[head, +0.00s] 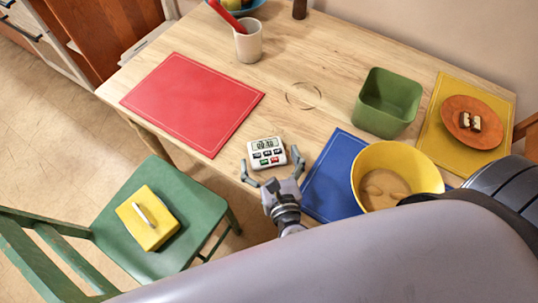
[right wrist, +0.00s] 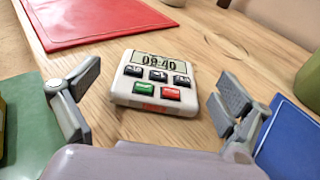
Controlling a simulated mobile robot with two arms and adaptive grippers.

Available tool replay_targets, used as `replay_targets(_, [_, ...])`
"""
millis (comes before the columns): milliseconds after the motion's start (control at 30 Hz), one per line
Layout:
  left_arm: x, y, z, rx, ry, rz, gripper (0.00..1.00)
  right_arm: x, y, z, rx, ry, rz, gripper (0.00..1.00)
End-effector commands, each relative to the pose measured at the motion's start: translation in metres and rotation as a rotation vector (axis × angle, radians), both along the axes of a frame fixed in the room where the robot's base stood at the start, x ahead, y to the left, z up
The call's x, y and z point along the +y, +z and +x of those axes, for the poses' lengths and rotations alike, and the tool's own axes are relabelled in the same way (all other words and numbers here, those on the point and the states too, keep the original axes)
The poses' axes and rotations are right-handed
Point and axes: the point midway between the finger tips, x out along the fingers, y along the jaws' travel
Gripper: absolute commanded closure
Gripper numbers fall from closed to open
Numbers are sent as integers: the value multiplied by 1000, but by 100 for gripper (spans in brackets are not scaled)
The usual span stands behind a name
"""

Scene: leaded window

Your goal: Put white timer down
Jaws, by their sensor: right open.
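The white timer (head: 266,153) lies face up on the bare wooden table (head: 300,66), near its front edge, between the red mat and the blue mat. It has a grey display, dark buttons and one green and one red button. My right gripper (head: 272,171) is open, with one finger on each side of the timer. In the right wrist view the timer (right wrist: 156,82) sits ahead of the open fingers of my right gripper (right wrist: 155,105), with gaps on both sides. My left gripper is not in view.
A red mat (head: 192,100) lies left and a blue mat (head: 328,185) right, with a yellow bowl (head: 398,160) partly on it. A green container (head: 388,102), white cup (head: 248,42) and orange plate (head: 474,121) stand farther back. A green chair (head: 160,200) is in front.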

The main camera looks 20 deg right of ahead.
Motion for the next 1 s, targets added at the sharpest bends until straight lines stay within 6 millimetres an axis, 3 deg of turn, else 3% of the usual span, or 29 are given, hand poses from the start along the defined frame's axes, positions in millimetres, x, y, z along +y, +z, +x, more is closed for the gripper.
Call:
replay_targets(300, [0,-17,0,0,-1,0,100,8,8,-67,8,2,1,4])
replay_targets(500, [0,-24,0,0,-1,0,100,13,16,-99,6,2,0,4])
replay_targets(700, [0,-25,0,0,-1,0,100,14,21,-111,2,0,1,4])
replay_targets(1000, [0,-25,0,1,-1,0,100,14,22,-111,2,0,0,4])
